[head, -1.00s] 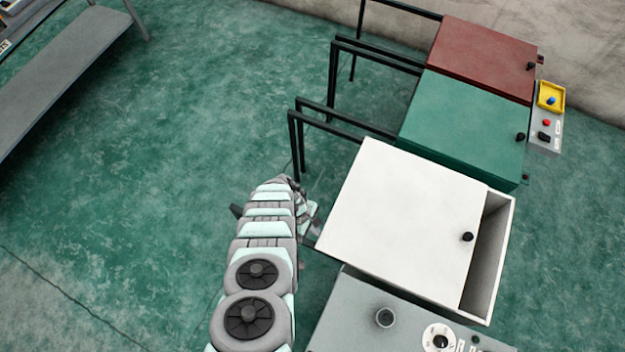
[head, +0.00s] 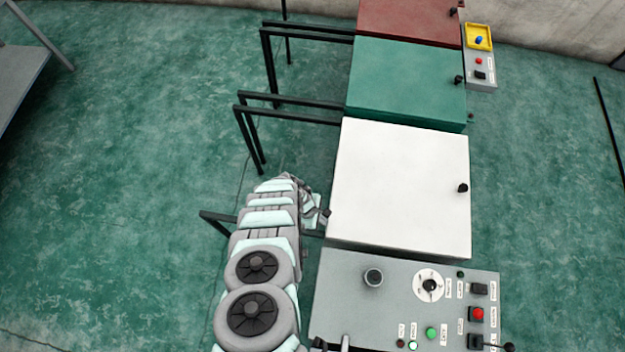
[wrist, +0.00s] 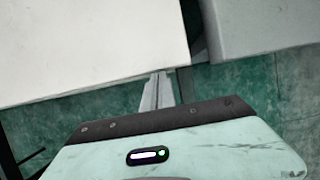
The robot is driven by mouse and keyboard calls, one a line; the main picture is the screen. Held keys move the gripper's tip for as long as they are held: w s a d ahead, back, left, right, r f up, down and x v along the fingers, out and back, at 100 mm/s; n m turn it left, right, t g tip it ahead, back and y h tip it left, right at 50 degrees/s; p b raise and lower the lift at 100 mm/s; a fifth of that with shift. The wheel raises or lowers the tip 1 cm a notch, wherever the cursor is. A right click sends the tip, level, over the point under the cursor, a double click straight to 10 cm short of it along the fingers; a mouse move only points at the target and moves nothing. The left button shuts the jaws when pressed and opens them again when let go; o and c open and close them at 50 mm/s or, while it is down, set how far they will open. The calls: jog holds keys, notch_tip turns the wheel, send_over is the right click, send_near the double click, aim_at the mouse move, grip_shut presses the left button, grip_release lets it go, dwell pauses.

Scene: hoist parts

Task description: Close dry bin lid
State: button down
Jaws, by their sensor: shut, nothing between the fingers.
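The white bin lid (head: 398,185) lies flat over its bin in the head view, with a black knob (head: 463,188) near its right edge. No opening shows along its right side. The lid also fills the upper left of the wrist view (wrist: 90,45). My gripper (wrist: 158,88) is shut and empty, its fingertips at the lid's near edge in the wrist view; whether they touch it I cannot tell. In the head view my arm reaches to the lid's left side, and the fingers are mostly hidden behind my wrist.
A green lid (head: 405,78) and a dark red lid (head: 408,20) lie behind the white one. A grey control panel (head: 340,300) with buttons and a dial stands in front. Black rails (head: 290,100) stick out to the left. The green floor on the left is open.

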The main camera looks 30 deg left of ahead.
jog(key=shift+d, duration=0.1)
dwell(0.5)
jog(key=s+a+r, duration=0.2)
jog(key=a+r, duration=0.5)
jog(key=r, duration=0.2)
jog(key=shift+a+r, duration=0.15)
jog(key=shift+a, duration=0.15)
jog(key=shift+s, duration=0.1)
